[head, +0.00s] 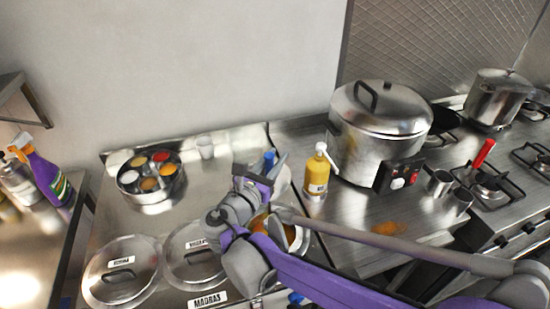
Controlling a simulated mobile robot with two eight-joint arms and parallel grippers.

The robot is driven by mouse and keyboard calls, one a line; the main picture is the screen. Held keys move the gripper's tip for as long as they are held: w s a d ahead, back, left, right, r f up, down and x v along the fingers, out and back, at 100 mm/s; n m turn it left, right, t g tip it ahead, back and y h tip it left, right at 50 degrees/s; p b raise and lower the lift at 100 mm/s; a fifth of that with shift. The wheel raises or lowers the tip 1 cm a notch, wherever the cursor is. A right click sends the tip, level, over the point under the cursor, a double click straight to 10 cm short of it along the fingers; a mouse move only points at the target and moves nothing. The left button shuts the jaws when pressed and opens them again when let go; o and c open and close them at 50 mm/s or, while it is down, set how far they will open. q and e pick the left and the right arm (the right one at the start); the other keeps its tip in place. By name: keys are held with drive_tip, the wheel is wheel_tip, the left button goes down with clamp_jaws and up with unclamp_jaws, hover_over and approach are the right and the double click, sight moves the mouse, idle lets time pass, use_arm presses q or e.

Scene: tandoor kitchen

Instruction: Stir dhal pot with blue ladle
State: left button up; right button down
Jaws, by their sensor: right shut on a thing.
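My right gripper (264,178) is over the steel counter, shut on the blue ladle (269,160). Only a short blue part of the ladle shows at the jaws; its bowl is hidden by my gripper and arm. Just below and behind my wrist is an open round steel pot (304,240) with orange-brown food in it, largely covered by my arm. I cannot read a label on it, and I cannot tell whether the ladle is in the food. My left gripper is not in view.
Lidded round wells (121,272) are at the front left, beside a round spice tin (152,196). A yellow bottle (316,174) and a big steel cooker (379,130) stand to the right. An orange spill (389,228) lies on the right counter, near two steel cups (440,184).

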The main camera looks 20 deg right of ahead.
idle(0.4)
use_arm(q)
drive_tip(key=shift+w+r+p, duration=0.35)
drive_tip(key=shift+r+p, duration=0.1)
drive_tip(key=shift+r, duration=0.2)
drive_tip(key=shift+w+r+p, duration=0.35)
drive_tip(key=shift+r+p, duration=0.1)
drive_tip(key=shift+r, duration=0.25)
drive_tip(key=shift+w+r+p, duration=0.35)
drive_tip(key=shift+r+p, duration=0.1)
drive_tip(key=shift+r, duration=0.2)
use_arm(e)
wheel_tip(320, 180, up, 5)
drive_tip(key=shift+w, duration=0.1)
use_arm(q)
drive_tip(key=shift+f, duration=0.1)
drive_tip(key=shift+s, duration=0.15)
